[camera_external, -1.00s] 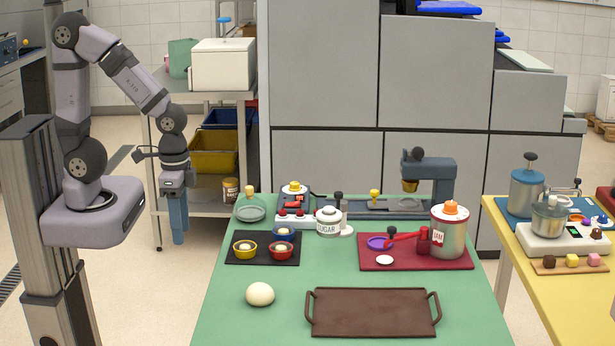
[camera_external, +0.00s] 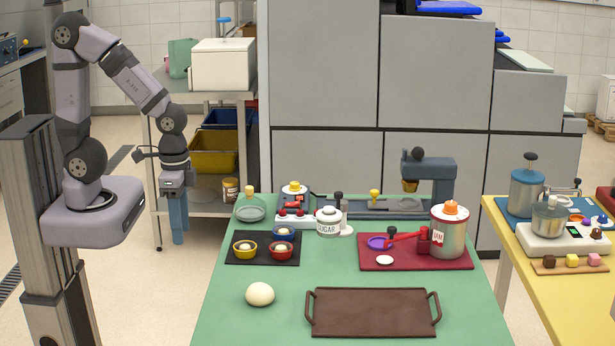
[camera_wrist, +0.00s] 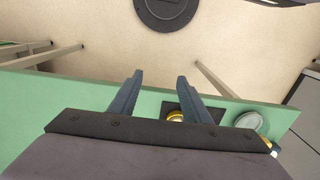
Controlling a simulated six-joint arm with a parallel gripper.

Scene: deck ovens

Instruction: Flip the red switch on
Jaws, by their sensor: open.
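Small red parts (camera_external: 292,204) show on a dark and white control unit at the back left of the green table, below a yellow knob (camera_external: 294,188). Red knobs (camera_external: 283,213) sit on the white box in front of them. At this size I cannot tell which red part is the switch or how it is set. My gripper (camera_external: 179,238) hangs pointing down, left of the table and well apart from the unit. In the wrist view my gripper (camera_wrist: 158,84) is open and empty, its two blue-grey fingers spread. The red parts are not seen in that view.
A sugar jar (camera_external: 328,223) stands right of the white box. A black mat (camera_external: 264,257) with several small bowls lies in front. A dough ball (camera_external: 260,294), a brown tray (camera_external: 372,312) and a red board (camera_external: 455,263) with a jam pot share the table. A shelf rack (camera_external: 200,100) stands behind my gripper.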

